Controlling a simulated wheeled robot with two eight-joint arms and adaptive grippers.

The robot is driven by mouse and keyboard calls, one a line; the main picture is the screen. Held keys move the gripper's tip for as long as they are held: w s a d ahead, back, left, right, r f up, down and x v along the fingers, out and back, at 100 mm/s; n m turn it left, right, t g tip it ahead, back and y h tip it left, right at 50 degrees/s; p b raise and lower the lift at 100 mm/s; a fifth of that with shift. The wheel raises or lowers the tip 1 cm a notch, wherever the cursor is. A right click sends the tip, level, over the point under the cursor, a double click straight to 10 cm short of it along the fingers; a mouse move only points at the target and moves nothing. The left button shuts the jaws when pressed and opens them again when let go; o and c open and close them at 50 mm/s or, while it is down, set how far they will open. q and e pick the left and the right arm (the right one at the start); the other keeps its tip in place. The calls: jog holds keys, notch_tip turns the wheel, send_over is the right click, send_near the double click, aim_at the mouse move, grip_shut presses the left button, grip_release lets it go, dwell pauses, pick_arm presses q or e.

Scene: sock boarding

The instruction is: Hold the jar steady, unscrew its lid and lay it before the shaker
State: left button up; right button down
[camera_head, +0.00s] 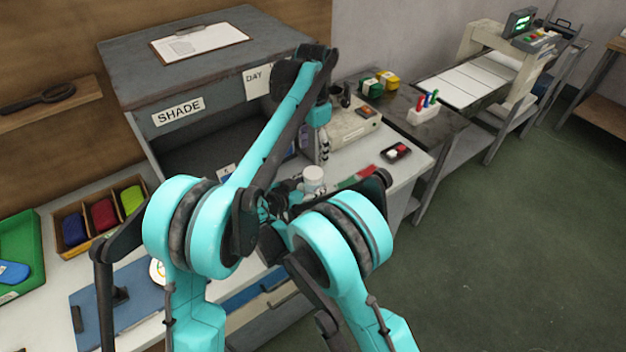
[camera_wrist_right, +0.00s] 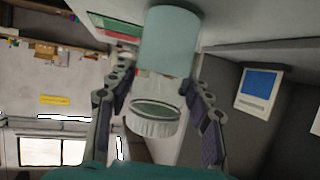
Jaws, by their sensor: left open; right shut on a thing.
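The jar (camera_head: 313,182) is a small pale cylinder on the white worktop, partly behind my arms. In the right wrist view, its pale blue-green body (camera_wrist_right: 170,42) shows between and beyond the fingertips of my right gripper (camera_wrist_right: 160,80), which is shut on it. The ribbed white lid (camera_wrist_right: 153,122) shows below the body there, as that view is upside down. Whether the gap between them is clear glass or open space, I cannot tell. The beige box (camera_head: 352,130) behind appears to be the shaker.
A grey cabinet (camera_head: 180,140) labelled SHADE stands left of the jar. A small black device (camera_head: 397,152) lies to the right. A wooden box (camera_head: 70,255) with coloured items and a green tray (camera_head: 18,240) are at the far left. My arms hide much of the worktop.

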aim_at(313, 173)
pick_arm(q)
jog(key=m, duration=2.1)
jog(key=shift+m, duration=0.4)
jog(key=shift+f, duration=0.5)
notch_tip(313, 173, down, 7)
jog(key=shift+c, duration=0.2)
